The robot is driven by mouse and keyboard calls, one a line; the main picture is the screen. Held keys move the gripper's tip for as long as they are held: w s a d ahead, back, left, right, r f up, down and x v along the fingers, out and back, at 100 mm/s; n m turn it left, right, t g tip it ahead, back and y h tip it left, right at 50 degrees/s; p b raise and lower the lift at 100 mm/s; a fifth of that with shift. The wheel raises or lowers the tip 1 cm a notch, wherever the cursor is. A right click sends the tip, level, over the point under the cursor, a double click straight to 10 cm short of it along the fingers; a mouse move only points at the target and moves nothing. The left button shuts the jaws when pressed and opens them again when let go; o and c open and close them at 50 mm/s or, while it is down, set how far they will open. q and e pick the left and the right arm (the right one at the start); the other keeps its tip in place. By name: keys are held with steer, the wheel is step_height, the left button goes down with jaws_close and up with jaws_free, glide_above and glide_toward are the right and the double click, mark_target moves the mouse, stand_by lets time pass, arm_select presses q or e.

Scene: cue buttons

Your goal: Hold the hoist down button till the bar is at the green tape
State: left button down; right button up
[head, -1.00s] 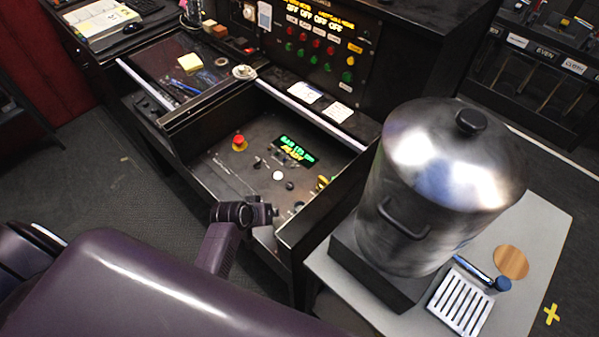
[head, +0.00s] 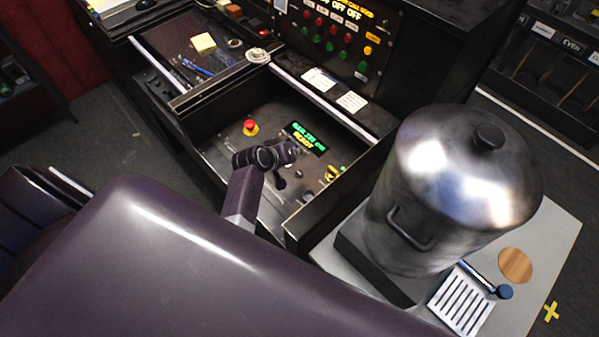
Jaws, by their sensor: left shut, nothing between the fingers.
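An open drawer (head: 228,137) holds a control panel with a red mushroom button (head: 250,127), a small lit display (head: 305,138) with green and yellow text, and a yellow control (head: 334,172). My left gripper (head: 290,151) is shut and empty over the middle of this panel, just below the display. It hides part of the panel, and I cannot tell whether it touches a button. I cannot read which control is hoist down. No bar or green tape can be made out. My right gripper is not in view.
A large metal pot (head: 440,200) stands on a grey table (head: 545,225) to the right of the drawer, close to my arm. A slotted white tray (head: 460,303) and a wooden disc (head: 515,265) lie beside it. An upright panel (head: 335,35) with coloured buttons stands behind.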

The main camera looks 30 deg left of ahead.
arm_select(q)
steer(key=b, duration=0.8)
glide_above(298, 174)
step_height(298, 174, down, 8)
steer(key=shift+r, duration=0.2)
steer(key=shift+f, duration=0.55)
steer(key=shift+f, duration=0.1)
stand_by(0.3)
steer(key=shift+f+b, duration=0.35)
